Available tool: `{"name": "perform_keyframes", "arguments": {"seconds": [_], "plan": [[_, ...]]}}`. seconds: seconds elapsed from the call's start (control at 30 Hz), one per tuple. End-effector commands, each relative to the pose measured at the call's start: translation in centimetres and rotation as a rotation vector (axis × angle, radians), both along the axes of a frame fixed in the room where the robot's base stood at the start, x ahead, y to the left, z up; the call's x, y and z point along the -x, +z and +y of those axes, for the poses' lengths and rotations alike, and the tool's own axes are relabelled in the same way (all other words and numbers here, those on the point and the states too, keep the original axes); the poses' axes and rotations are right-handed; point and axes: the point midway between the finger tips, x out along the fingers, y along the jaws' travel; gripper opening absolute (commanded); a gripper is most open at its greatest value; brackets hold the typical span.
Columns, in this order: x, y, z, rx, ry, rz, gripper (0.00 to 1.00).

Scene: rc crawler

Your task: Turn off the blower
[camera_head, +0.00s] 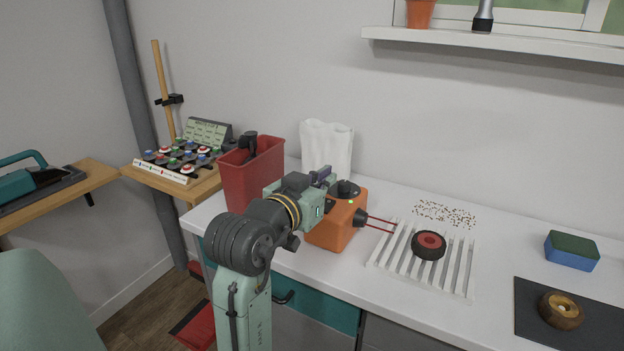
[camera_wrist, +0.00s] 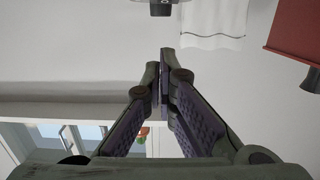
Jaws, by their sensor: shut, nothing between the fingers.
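The blower looks to be the orange box (camera_head: 335,225) on the white counter, with a dark round part (camera_head: 345,189) and a small green light on top. A black nozzle (camera_head: 361,217) with thin red tubes points right from it. My gripper (camera_head: 324,175) is above and just left of the blower's top, in front of the white bag. In the wrist view my gripper (camera_wrist: 160,72) is shut with its fingertips together and nothing between them. My arm hides part of the blower's left side. I cannot tell whether the gripper touches it.
A red bin (camera_head: 252,180) stands close left of my gripper, and a white bag (camera_head: 326,147) stands behind. Right of the blower, a white slatted rack (camera_head: 455,281) holds a black wheel (camera_head: 429,245). Brown granules (camera_head: 447,214) lie behind the rack. A button panel (camera_head: 178,163) is at the left.

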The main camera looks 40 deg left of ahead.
Motion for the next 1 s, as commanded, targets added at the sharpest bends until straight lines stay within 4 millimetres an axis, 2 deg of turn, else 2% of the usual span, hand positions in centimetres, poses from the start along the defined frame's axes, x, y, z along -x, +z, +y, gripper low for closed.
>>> {"name": "perform_keyframes", "arguments": {"seconds": [0.03,0.1,0.3,0.67,0.83,1.0], "plan": [[0.2,-1.0,0.2,0.007,0.005,0.001,0.00],[0.1,-1.8,0.2,0.007,0.005,0.000,0.00],[-0.1,-3.1,0.2,0.002,0.004,-0.001,0.00],[-0.1,-3.3,0.2,0.002,0.003,0.000,0.00],[-0.6,-4.1,0.1,0.001,0.000,-0.002,0.00],[-0.6,-3.8,0.3,0.001,0.004,0.000,0.00]]}}
